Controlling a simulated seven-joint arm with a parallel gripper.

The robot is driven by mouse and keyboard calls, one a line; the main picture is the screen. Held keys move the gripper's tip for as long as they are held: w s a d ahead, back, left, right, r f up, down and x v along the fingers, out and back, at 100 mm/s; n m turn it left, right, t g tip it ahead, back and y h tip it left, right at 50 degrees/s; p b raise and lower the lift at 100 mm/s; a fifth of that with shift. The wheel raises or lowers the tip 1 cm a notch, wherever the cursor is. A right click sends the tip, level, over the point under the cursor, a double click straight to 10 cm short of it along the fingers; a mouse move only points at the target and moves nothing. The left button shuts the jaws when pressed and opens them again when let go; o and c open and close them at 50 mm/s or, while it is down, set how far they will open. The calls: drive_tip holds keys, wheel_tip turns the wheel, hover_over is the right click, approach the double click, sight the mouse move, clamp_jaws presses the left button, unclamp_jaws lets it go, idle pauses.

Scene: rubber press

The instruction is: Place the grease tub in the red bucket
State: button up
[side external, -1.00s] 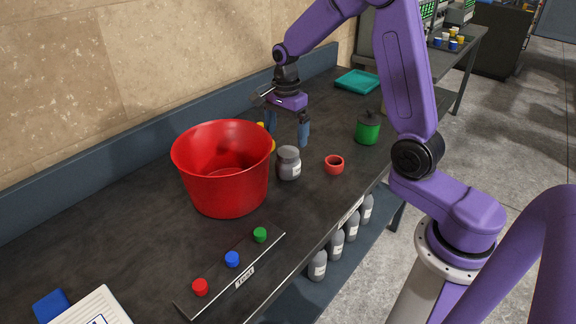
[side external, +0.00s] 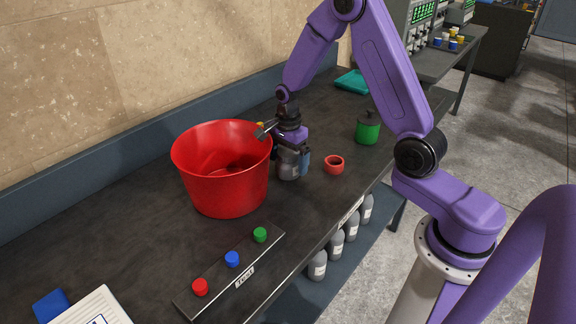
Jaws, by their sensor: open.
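The red bucket (side external: 222,188) stands upright on the dark bench. Its inside shows only in part. I cannot tell whether the fingers touch the tub.
A small red cup (side external: 334,164) and a green canister (side external: 367,128) stand to the right. A teal tray (side external: 353,82) lies at the back. A strip with red, blue and green knobs (side external: 232,259) is at the front. A wall (side external: 150,60) runs behind the bench.

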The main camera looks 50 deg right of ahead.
drive_tip(key=c, duration=1.4)
drive_tip(key=shift+r, duration=0.1)
drive_tip(key=shift+r, duration=0.1)
